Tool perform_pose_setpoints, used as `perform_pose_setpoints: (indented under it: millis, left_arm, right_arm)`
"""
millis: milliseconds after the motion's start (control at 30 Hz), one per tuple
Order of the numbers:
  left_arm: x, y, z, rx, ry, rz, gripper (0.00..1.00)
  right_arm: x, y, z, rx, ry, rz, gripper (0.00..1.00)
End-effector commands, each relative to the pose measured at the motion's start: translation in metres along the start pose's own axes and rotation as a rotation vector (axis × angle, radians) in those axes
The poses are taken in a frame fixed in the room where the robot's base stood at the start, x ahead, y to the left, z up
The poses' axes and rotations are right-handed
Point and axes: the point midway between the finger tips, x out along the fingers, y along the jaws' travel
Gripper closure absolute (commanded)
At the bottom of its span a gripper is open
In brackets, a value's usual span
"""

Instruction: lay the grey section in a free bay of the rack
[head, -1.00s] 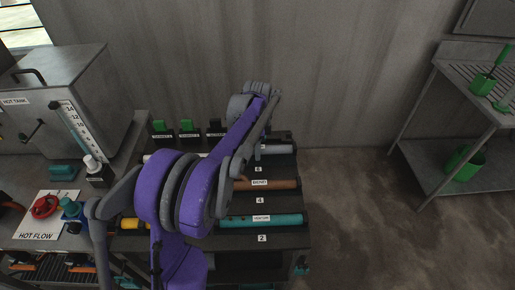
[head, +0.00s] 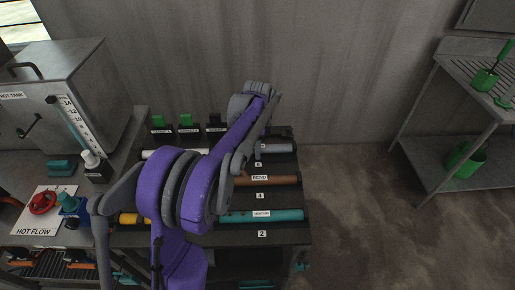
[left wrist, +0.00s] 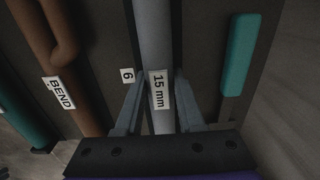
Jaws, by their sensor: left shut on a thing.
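The grey section (head: 277,147) is a pipe with a "15 mm" label, at the far right end of the dark rack (head: 285,160), by the bay marked 6. My left gripper (left wrist: 155,112) is shut on it in the left wrist view, a finger on each side of the labelled part. In the head view my purple arm hides most of the gripper and the left part of the section. I cannot tell whether the section touches the bay floor. A brown "BEND" pipe (head: 285,181) lies in bay 4 and a teal pipe (head: 285,215) in bay 2. My right gripper is not in view.
Yellow (head: 129,219) and white (head: 160,154) pieces lie on the rack's left side, partly behind my arm. Several small labelled blocks (head: 186,122) stand along its back. The hot tank (head: 65,80) is at left. A metal shelf (head: 450,165) stands right, past clear floor.

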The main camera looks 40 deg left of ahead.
Motion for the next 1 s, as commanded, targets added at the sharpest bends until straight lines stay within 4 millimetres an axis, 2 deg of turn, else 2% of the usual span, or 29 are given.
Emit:
perform_pose_setpoints:
  millis: [1000]
  left_arm:
    - [0.0027, 0.0012, 0.0001, 0.000, -0.001, 0.002, 1.00]
  right_arm:
    - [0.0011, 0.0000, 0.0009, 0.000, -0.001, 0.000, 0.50]
